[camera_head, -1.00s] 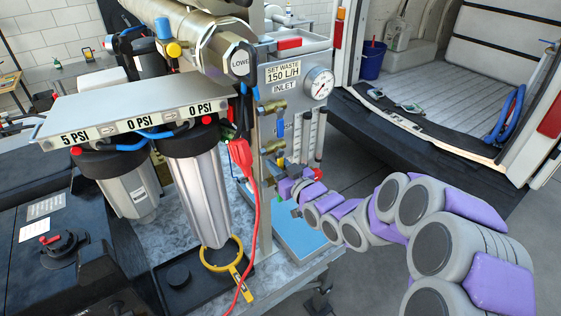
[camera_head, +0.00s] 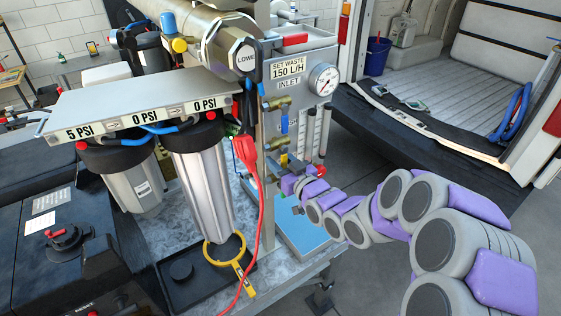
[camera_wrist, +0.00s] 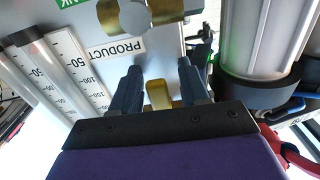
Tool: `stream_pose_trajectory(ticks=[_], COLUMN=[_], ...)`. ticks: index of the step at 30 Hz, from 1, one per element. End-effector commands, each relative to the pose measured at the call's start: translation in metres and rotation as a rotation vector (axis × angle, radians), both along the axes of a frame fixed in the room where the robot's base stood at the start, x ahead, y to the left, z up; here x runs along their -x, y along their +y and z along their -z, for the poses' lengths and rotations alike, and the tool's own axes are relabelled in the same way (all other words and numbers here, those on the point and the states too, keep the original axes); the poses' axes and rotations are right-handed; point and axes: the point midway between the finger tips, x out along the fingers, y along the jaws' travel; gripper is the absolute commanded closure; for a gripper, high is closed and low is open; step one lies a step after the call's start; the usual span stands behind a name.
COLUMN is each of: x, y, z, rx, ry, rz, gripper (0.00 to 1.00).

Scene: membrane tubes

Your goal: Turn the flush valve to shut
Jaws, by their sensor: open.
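My gripper (camera_wrist: 160,72) is open in the wrist view, its two dark fingers pointing at the panel. A brass piece (camera_wrist: 157,94) shows between the fingers, with gaps at its sides; I cannot tell whether they touch it. Larger brass fittings (camera_wrist: 112,17) lie beyond the fingertips. In the head view, brass valves sit on the grey panel (camera_head: 301,91); the upper one has a blue lever (camera_head: 284,124). A lower brass valve (camera_head: 280,143) is just above my wrist. The fingers are hard to make out there. No readable label marks the flush valve.
Clear graduated flow tubes (camera_wrist: 72,62) stand left of the fingers, by a PRODUCT label (camera_wrist: 119,48). A filter housing (camera_wrist: 262,42) is to the right. A red clamp and cable (camera_head: 246,150) hang near my wrist in the head view. A blue tray (camera_head: 302,236) lies below.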

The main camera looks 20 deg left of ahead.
Motion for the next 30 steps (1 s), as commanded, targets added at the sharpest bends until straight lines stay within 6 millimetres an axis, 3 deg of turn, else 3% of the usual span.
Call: stream_pose_trajectory(ticks=[8, 24, 30], x=[0.01, 0.068, 0.071], y=[-0.017, -0.097, -0.101], z=[0.002, 0.002, 0.005], rx=[0.0, 0.002, -0.004], ry=[0.003, -0.001, -0.002], rz=[0.002, 0.004, -0.001], gripper=[0.55, 0.55, 0.55])
